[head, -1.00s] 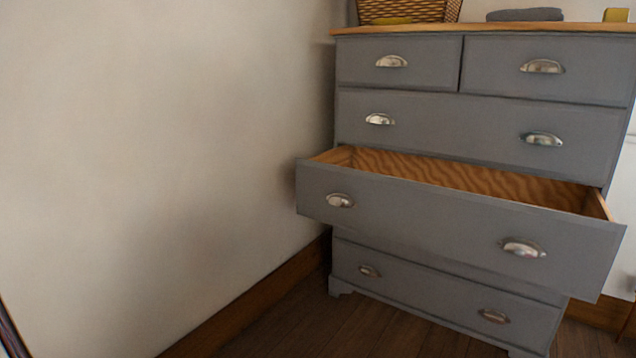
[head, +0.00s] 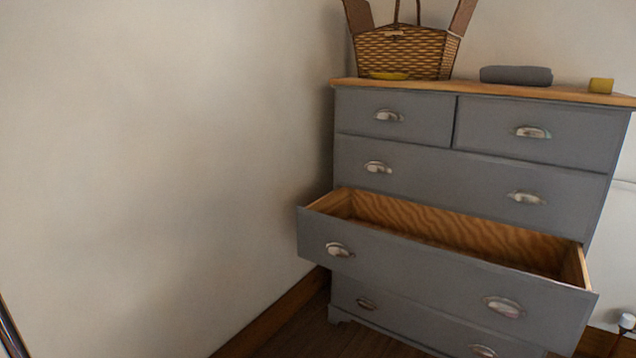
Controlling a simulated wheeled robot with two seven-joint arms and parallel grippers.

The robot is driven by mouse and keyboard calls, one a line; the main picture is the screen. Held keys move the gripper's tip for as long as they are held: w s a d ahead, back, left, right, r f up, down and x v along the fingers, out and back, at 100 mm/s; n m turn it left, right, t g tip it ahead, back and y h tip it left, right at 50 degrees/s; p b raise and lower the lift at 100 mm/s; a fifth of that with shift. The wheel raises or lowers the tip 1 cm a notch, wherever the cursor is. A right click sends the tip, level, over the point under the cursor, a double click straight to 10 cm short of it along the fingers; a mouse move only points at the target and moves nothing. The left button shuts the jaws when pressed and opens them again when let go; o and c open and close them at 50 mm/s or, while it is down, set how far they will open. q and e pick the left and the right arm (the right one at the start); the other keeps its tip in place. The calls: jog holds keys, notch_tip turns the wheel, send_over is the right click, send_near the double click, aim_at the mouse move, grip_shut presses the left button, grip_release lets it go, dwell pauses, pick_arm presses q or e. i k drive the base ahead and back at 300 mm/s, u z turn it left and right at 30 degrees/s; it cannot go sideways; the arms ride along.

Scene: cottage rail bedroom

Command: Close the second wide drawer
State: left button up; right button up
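A grey chest of drawers (head: 400,145) with a wooden top stands against the wall in the head view. Its second wide drawer (head: 420,270) is pulled well out, and its wooden inside shows empty where visible. The drawer front has two metal cup handles, a left one (head: 339,249) and a right one (head: 505,306). The two small top drawers, the wide drawer above and the wide drawer below are shut. Neither of my grippers is in view.
A bare wall (head: 150,160) runs close along the left. Little dark floor shows.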

aim_at(447, 261)
jog(key=k, duration=0.45)
jog(key=u, duration=0.3)
jog(key=i, duration=1.55)
jog(key=z, duration=0.9)
